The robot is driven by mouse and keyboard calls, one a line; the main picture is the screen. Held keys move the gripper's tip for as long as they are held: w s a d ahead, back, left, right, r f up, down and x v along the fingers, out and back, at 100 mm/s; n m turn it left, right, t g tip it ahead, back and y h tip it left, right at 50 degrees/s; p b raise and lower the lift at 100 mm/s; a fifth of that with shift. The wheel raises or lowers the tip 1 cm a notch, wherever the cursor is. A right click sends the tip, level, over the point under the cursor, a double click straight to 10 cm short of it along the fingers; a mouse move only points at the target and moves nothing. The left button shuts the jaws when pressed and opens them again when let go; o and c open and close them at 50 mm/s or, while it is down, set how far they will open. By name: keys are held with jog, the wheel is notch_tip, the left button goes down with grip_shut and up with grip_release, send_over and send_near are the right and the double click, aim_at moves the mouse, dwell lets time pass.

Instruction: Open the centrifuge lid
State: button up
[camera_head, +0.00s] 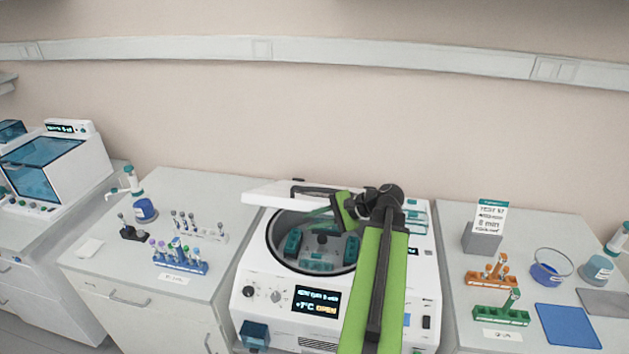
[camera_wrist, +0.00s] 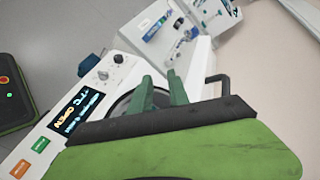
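The white centrifuge (camera_head: 335,295) stands in the middle of the head view. Its lid (camera_head: 282,194) is raised, seen nearly edge-on above the bowl. The dark bowl with a teal rotor (camera_head: 320,250) is exposed, and the display (camera_head: 317,300) reads OPEN. A dark handle (camera_head: 312,189) is on the lid. My gripper (camera_head: 345,208) is over the bowl, close by the lid handle. In the wrist view, the green fingers (camera_wrist: 161,88) stand apart with nothing visible between them. The lid (camera_wrist: 199,66) and handle (camera_wrist: 223,82) are to their right.
Left of the centrifuge, a bench holds a blue tube rack (camera_head: 181,262) and other small racks. On the right bench are a green rack (camera_head: 501,316), an orange rack (camera_head: 490,278), a blue mat (camera_head: 567,326) and a sign (camera_head: 489,218). A wall stands close behind.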

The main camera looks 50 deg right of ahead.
aim_at(320, 190)
jog(key=s+d+r+m+t+h+p, duration=0.1)
jog(key=s+d+r+m+t+h, duration=0.3)
jog(key=s+d+r, duration=0.6)
jog(key=shift+m+y, duration=0.3)
jog(key=shift+y, duration=0.5)
jog(key=b+x, duration=0.1)
jog(key=x, duration=0.4)
jog(key=b+x, duration=0.1)
jog(key=x, duration=0.5)
jog(key=d+f+b+x, duration=0.1)
jog(key=b+x, duration=0.1)
jog(key=x, duration=0.4)
jog(key=shift+f, duration=0.15)
grip_shut()
